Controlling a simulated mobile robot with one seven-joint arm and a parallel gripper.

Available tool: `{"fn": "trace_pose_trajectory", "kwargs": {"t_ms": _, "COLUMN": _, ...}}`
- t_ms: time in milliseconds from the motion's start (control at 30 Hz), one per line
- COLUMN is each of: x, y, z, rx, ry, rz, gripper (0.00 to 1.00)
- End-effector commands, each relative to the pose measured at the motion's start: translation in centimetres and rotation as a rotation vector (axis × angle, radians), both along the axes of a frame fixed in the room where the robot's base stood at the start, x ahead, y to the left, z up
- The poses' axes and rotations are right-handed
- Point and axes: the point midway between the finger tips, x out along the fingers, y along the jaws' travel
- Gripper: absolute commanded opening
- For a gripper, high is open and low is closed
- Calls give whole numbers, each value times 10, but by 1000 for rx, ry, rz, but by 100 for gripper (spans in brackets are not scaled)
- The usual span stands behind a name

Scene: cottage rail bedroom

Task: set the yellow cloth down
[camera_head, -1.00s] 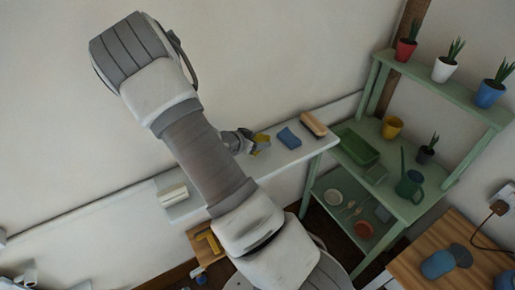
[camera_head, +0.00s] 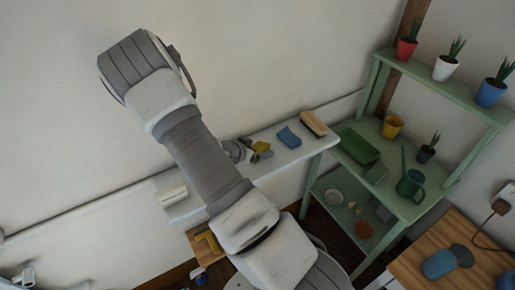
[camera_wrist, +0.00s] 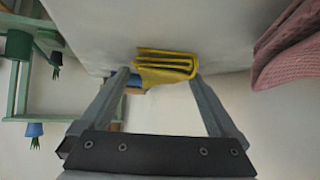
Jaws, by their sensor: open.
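The yellow cloth (camera_head: 262,147) is a small folded pad on the white narrow shelf (camera_head: 285,157) along the wall. In the wrist view the folded cloth (camera_wrist: 165,66) lies just beyond and between the fingertips, its stacked layers facing me. My gripper (camera_head: 246,152) is small and partly hidden behind my arm in the head view. In the wrist view my gripper (camera_wrist: 160,82) is open, with a finger at each side of the cloth. I cannot tell whether either fingertip still touches it.
A blue cloth or sponge (camera_head: 289,136) and a wooden brush (camera_head: 313,123) lie right of the yellow cloth. A green plant stand (camera_head: 408,205) is at right. A pink textile (camera_wrist: 290,48) shows in the wrist view.

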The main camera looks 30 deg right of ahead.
Motion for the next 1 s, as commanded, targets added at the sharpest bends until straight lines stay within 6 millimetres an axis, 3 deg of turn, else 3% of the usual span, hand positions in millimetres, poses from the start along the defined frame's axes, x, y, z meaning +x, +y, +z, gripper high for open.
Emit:
{"fn": "trace_pose_trajectory", "kwargs": {"t_ms": 233, "x": 0, "y": 3, "z": 6, "rx": 0, "ry": -1, "rz": 2, "gripper": 96}}
{"fn": "trace_pose_trajectory", "kwargs": {"t_ms": 700, "x": -25, "y": 75, "z": 60, "rx": 1, "ry": -2, "rz": 3, "gripper": 96}}
{"fn": "trace_pose_trajectory", "kwargs": {"t_ms": 1000, "x": -28, "y": 97, "z": 75, "rx": 30, "ry": -10, "rz": 20, "gripper": 96}}
